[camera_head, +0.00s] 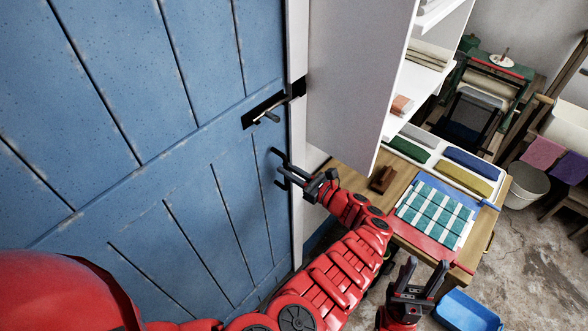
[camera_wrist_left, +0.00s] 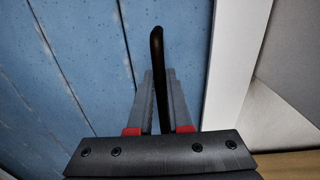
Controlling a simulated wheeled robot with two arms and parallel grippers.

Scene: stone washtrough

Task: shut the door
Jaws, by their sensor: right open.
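The blue plank door (camera_head: 130,120) fills the left of the head view, its edge beside a white post (camera_head: 297,40). I cannot tell whether a gap is left there. The door carries a black latch (camera_head: 265,112) and, below it, a dark pull handle (camera_head: 279,183). My left gripper (camera_head: 296,176) is at this handle. In the left wrist view the handle (camera_wrist_left: 158,55) stands between its two fingers, which appear shut on it. My right gripper (camera_head: 420,275) is open and empty, low and right of the door.
A white shelf unit (camera_head: 350,70) stands right of the post. A blue tub (camera_head: 467,312) and a bucket (camera_head: 527,186) are on the floor.

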